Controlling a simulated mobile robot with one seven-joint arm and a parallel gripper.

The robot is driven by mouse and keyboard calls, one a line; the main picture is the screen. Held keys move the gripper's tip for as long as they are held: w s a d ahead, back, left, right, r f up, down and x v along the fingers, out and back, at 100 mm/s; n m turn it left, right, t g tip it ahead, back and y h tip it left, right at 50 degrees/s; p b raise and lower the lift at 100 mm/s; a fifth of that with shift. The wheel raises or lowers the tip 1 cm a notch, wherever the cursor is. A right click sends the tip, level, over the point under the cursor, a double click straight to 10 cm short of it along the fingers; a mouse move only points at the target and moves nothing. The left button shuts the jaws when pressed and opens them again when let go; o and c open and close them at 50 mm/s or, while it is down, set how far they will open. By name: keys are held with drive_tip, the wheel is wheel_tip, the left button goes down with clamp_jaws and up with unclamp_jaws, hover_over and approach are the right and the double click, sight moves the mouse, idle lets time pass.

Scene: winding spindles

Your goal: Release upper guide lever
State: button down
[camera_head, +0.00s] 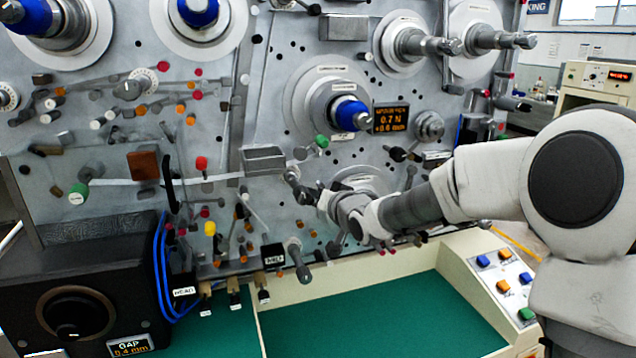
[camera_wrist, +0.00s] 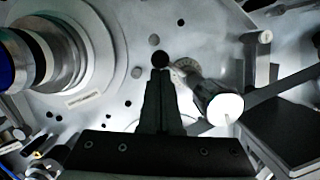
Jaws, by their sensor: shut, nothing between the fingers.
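My gripper (camera_head: 291,176) is in front of the upright machine panel, beside a grey rectangular block (camera_head: 265,158). In the wrist view its two dark fingers (camera_wrist: 160,82) are together, with nothing between them. A black cylindrical knob with a pale end face (camera_wrist: 217,104) stands just right of the fingers, apart from them in the picture. A thin grey bar runs behind this knob. In the head view a green-tipped knob (camera_head: 321,141) sits above and right of my gripper. I cannot tell which part is the upper guide lever; no label for it is readable.
A blue-hubbed spindle (camera_head: 345,112) projects above right of my gripper, and its flange fills the left of the wrist view. A dark-grey lever (camera_head: 298,260) sticks out below. A black GAP box (camera_head: 90,290) stands at lower left. The green bench surface (camera_head: 385,318) is clear.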

drive_tip(key=shift+s+a+f+m, duration=0.1)
drive_tip(key=shift+a+f+m, duration=0.1)
drive_tip(key=shift+f+m, duration=0.15)
idle(0.3)
drive_tip(key=shift+r, duration=0.1)
idle(0.4)
